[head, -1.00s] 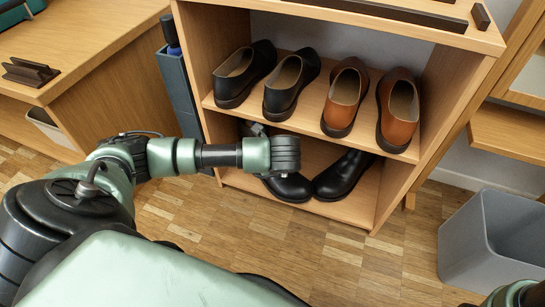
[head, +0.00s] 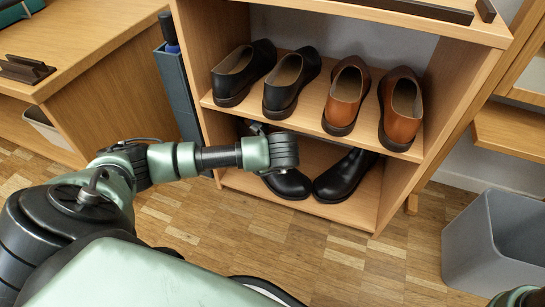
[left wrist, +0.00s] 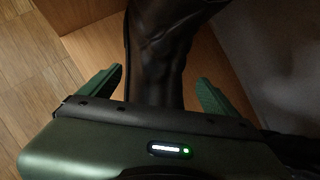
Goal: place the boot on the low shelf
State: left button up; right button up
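Two black boots stand side by side on the low shelf (head: 352,212) of the wooden rack. The right boot (head: 345,176) shows almost whole. The left boot (head: 288,185) is partly hidden behind my left gripper (head: 284,152); its toe shows below. In the left wrist view, a dark boot (left wrist: 160,45) fills the middle, between the two green fingers of my left gripper (left wrist: 160,82). The fingers are spread, with a gap beside the boot's shaft on the right and a narrow one on the left. My right gripper is not in view; only a bit of my right arm shows.
Black shoes (head: 292,82) and brown shoes (head: 400,108) stand on the upper shelf, close above my left gripper. A grey bin (head: 490,245) stands on the floor at right. A blue-grey holder (head: 180,90) is left of the rack. The floor in front is clear.

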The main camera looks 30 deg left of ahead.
pick_arm(q)
jog(key=shift+d+r+p, duration=0.15)
jog(key=shift+r+p, duration=0.35)
jog(key=shift+s+d+r+p, duration=0.25)
jog(key=shift+s+r+p, duration=0.1)
jog(key=shift+p, duration=0.1)
jog(key=s+d, duration=0.8)
jog(key=shift+s+f+p, duration=0.25)
jog(key=shift+s+p, duration=0.05)
